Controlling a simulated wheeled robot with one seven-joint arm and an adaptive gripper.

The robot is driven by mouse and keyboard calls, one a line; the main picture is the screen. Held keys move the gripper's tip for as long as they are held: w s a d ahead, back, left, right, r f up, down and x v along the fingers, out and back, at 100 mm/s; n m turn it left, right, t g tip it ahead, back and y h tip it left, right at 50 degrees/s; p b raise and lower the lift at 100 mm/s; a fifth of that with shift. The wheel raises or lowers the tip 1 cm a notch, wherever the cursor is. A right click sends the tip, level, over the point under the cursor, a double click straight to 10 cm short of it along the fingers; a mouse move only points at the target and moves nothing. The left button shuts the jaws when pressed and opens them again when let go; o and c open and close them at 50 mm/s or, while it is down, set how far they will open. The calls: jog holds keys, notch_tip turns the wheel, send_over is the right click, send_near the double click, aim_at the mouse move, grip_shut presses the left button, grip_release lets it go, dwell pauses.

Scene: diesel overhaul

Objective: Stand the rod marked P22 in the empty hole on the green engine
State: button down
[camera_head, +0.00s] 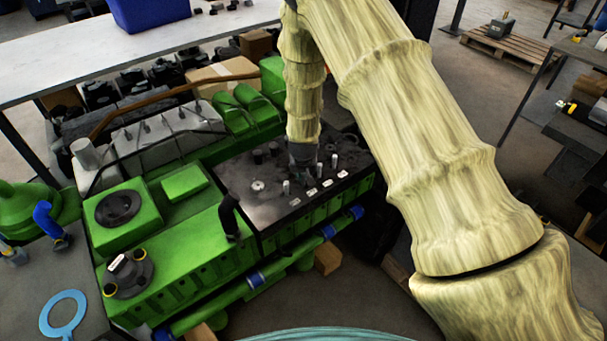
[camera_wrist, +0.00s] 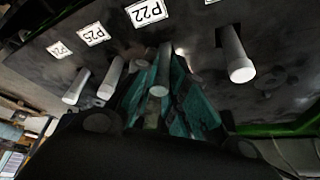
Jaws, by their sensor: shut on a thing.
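The green engine (camera_head: 190,250) has a dark top plate (camera_head: 262,212) with several pale rods standing on it. My gripper (camera_head: 303,172) is low over this plate. In the wrist view its teal fingers (camera_wrist: 163,88) are shut on a pale rod (camera_wrist: 161,72), in line with the label P22 (camera_wrist: 147,12). I cannot tell whether this rod's foot is in a hole. Other rods stand to its left (camera_wrist: 110,78) and right (camera_wrist: 236,55), apart from the fingers. The empty hole cannot be made out.
White labels (camera_head: 312,192) lie along the plate's near edge, one reading P25 (camera_wrist: 92,34). A dark upright piece (camera_head: 230,216) stands at the plate's left side. A grey table (camera_head: 90,62) with a blue bin (camera_head: 150,12) is behind the engine. A blue ring (camera_head: 62,314) lies at lower left.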

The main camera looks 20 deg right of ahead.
jog(key=c, duration=1.4)
grip_release()
jog(key=shift+o, duration=0.2)
jog(key=shift+r, duration=0.1)
jog(key=v, duration=1.1)
jog(key=shift+r, duration=0.4)
jog(key=shift+s, duration=0.15)
jog(key=s+d+f+n+g, duration=0.2)
jog(key=s+d+f, duration=0.1)
jog(key=s+f, duration=1.55)
jog(key=s+f+g, duration=0.1)
jog(key=s+f, duration=0.1)
jog(key=s, duration=1)
jog(key=s+a+f+n+g+y, duration=0.1)
jog(key=s+f, duration=0.2)
jog(key=s, duration=1)
jog(key=shift+s+a, duration=0.3)
jog(key=shift+a, duration=0.05)
